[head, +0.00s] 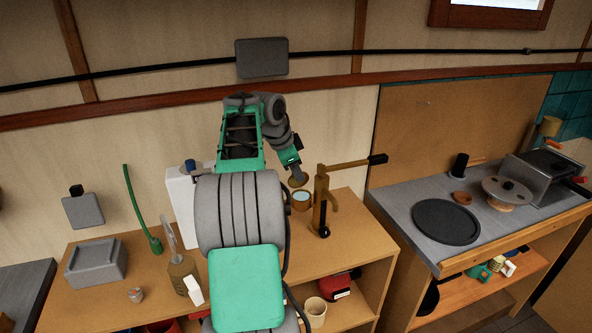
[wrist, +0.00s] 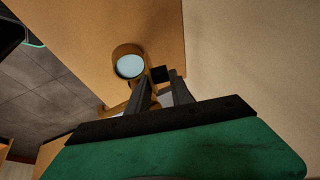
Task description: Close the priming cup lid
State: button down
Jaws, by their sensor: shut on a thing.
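The priming cup (head: 301,203) is a small brown cup beside the brass-coloured hand pump (head: 319,205). Its top is uncovered and shows a pale blue surface; the cup also appears in the wrist view (wrist: 117,53). The round tan lid (head: 298,181) is raised above the cup, just under my gripper (head: 294,171). In the wrist view, my gripper's dark fingers (wrist: 161,88) point towards the cup, just below it in the picture. My gripper appears shut on the lid, but the grasp itself is mostly hidden by the fingers.
The pump's black-tipped handle (head: 377,159) sticks out to the right. A white canister (head: 184,205) and a brown bottle (head: 181,276) stand left of my arm on the wooden bench. A grey counter with a black round plate (head: 446,222) is at right.

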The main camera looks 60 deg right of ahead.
aim_at(302, 200)
jog(key=shift+f+b, duration=0.25)
jog(key=shift+b, duration=0.85)
